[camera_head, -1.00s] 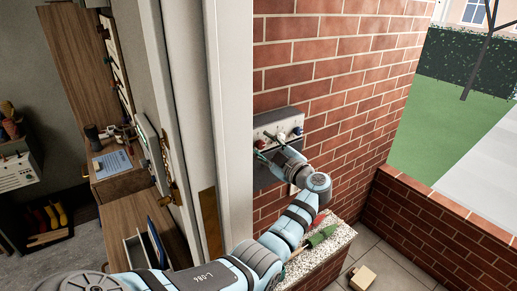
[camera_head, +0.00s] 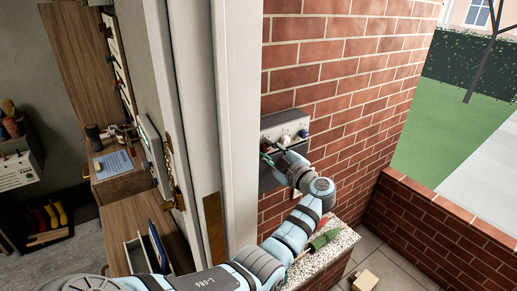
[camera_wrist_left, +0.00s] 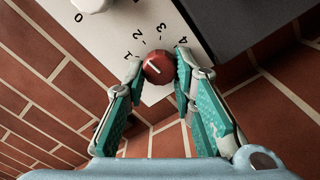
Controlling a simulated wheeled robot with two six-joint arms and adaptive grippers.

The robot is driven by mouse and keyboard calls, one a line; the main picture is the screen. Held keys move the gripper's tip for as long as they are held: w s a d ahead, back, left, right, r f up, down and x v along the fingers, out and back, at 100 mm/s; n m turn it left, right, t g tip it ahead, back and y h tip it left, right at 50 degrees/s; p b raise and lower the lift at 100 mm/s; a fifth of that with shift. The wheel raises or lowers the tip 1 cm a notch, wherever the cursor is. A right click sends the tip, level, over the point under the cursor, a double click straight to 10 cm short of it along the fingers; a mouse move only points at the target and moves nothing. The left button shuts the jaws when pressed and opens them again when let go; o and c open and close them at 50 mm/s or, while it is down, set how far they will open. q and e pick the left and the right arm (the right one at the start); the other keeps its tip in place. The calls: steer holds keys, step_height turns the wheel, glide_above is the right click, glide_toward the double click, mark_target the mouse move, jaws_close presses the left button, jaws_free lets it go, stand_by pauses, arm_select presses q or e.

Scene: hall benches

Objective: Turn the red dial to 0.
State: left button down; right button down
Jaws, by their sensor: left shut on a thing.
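The red dial (camera_wrist_left: 158,68) sits on a pale control panel (camera_wrist_left: 115,25) in the left wrist view. My left gripper (camera_wrist_left: 158,75) is shut on it, a fingertip on each side. The dial's white line slants to the upper left, roughly between 1 and 2. The marks 1 to 4 show around the dial; I cannot make out its own 0. In the head view, the grey panel (camera_head: 273,131) is on the brick wall, and my left gripper (camera_head: 266,153) reaches its lower left part. The red dial cannot be made out there. My right gripper is not in view.
A white door frame (camera_head: 238,110) stands close left of the panel. A stone-topped ledge (camera_head: 345,238) below holds a green tool (camera_head: 322,240). A small box (camera_head: 365,280) is on the paving. Another knob (camera_wrist_left: 92,4), white, with a 0 beside it, is at the upper left.

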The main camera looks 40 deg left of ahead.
arm_select(q)
steer(key=n, duration=0.2)
steer(key=n+b, duration=0.1)
steer(key=n, duration=0.1)
steer(key=shift+d+f, duration=0.1)
steer(key=shift+f, duration=0.3)
steer(key=n+b, duration=0.3)
steer(key=n, duration=0.1)
steer(key=shift+n, duration=0.4)
steer(key=n+b, duration=0.2)
steer(key=n, duration=0.1)
steer(key=n+b, duration=0.2)
steer(key=shift+w+r, duration=0.1)
steer(key=shift+r, duration=0.15)
steer(key=shift+w+r+n+b, duration=0.1)
steer(key=shift+r+n+b, duration=0.1)
steer(key=shift+n+b, duration=1.2)
steer(key=c, duration=1.6)
jaws_free()
steer(key=shift+o, duration=1.3)
steer(key=shift+s, duration=0.2)
